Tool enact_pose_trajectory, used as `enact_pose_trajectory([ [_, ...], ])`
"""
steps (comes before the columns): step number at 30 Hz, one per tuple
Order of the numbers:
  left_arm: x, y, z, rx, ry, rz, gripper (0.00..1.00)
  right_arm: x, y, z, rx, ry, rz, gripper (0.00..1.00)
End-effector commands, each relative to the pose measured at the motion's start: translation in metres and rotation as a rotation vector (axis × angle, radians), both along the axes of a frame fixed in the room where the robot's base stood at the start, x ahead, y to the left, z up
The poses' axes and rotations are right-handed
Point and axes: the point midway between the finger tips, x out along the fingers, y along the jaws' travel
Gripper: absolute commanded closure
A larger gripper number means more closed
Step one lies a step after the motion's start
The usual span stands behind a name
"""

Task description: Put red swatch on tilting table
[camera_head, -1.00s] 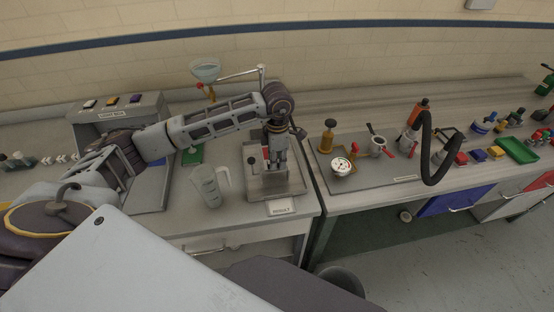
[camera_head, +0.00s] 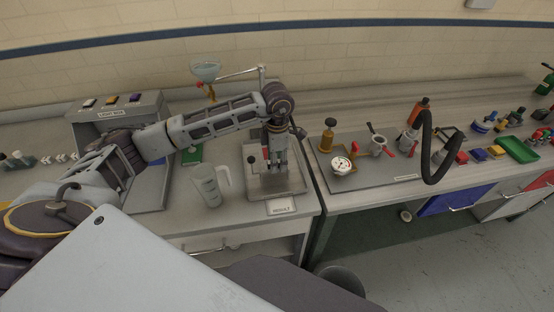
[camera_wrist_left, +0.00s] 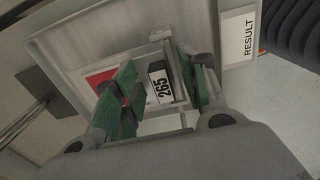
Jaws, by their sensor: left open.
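The red swatch (camera_wrist_left: 101,78) shows in the left wrist view as a flat red patch with a pale edge, partly hidden behind one green-padded finger. It appears to lie on a grey metal plate with raised edges, which I take to be the tilting table (camera_head: 290,183). My left gripper (camera_head: 274,168) is over this plate, pointing down. In the left wrist view my left gripper (camera_wrist_left: 156,88) is open, its fingers apart. A block marked 265 (camera_wrist_left: 160,84) shows between the fingers; I cannot tell whether they touch it. My right gripper is not in view.
A RESULT plate (camera_head: 281,206) sits at the front edge of the stand. A clear jug (camera_head: 207,187) stands close on the left, and the light box (camera_head: 115,114) is farther left. A tray with a cup (camera_head: 342,166) lies to the right, past a gap between benches.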

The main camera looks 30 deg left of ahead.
Motion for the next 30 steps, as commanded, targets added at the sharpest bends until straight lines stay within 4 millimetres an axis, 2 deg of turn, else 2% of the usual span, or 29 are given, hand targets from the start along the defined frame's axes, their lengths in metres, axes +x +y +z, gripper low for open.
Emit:
enact_pose_trajectory([
  [8, 0.000, 0.000, 0.004, 0.001, -0.001, 0.000, 0.58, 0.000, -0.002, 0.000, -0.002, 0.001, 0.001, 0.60],
  [13, 0.000, 0.000, 0.017, -0.002, -0.001, -0.001, 0.58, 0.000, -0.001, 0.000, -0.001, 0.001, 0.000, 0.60],
  [30, 0.000, -0.001, 0.097, 0.000, -0.003, -0.001, 0.58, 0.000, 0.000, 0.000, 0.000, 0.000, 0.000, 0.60],
])
